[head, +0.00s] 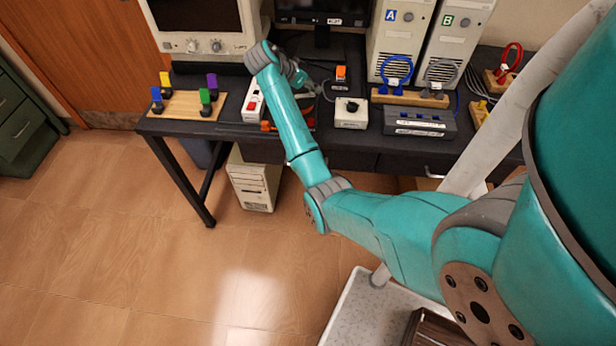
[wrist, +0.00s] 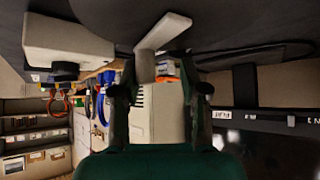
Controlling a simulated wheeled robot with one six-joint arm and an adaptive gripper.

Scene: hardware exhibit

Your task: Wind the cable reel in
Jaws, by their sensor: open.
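My gripper (head: 308,86) is over the black desk, at the end of my teal arm. In the wrist view its two fingers (wrist: 158,90) are spread apart. A pale bar with a short round stub (wrist: 160,32) shows between and just beyond the fingers, against a dark surface. It looks like a crank handle, and I cannot tell whether the fingers touch it. No cable reel is clearly visible; my arm hides part of the desk in the head view.
A white box with a black knob (head: 350,112) stands right of my gripper; it also shows in the wrist view (wrist: 68,40). A white power strip (head: 254,102) lies left. Behind are a monitor (head: 322,10) and two computer towers (head: 399,40). A dark grey box (head: 420,123) sits right.

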